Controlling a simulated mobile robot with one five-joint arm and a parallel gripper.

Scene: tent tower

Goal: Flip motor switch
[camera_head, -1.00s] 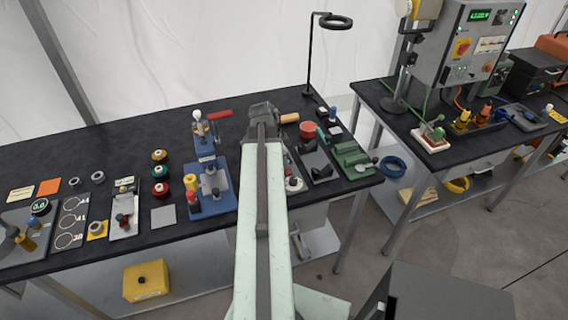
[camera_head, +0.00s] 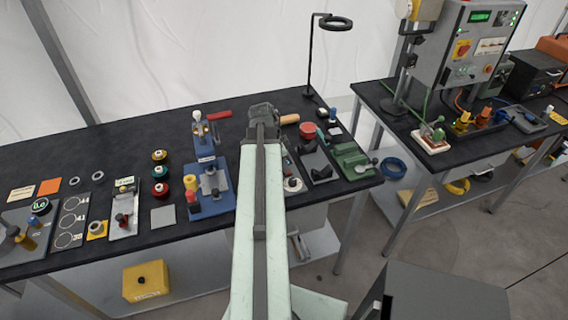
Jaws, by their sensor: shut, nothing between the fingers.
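Which part is the motor switch I cannot tell for certain. A grey control box (camera_head: 470,45) with a green display stands above the right table; its front has a yellow plate with a red rotary knob (camera_head: 462,50) and small buttons below. My gripper (camera_head: 262,110) is at the far end of my pale arm, over the left table, well left of the control box. It looks shut, with nothing seen in it; its fingertips are small and partly hidden by the arm.
The left black table (camera_head: 110,150) carries a blue fixture (camera_head: 210,190), several coloured spools and a green block (camera_head: 352,160). A ring lamp (camera_head: 336,22) rises at its back. The right table (camera_head: 385,98) holds a green clamp (camera_head: 432,135). A floor gap separates the tables.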

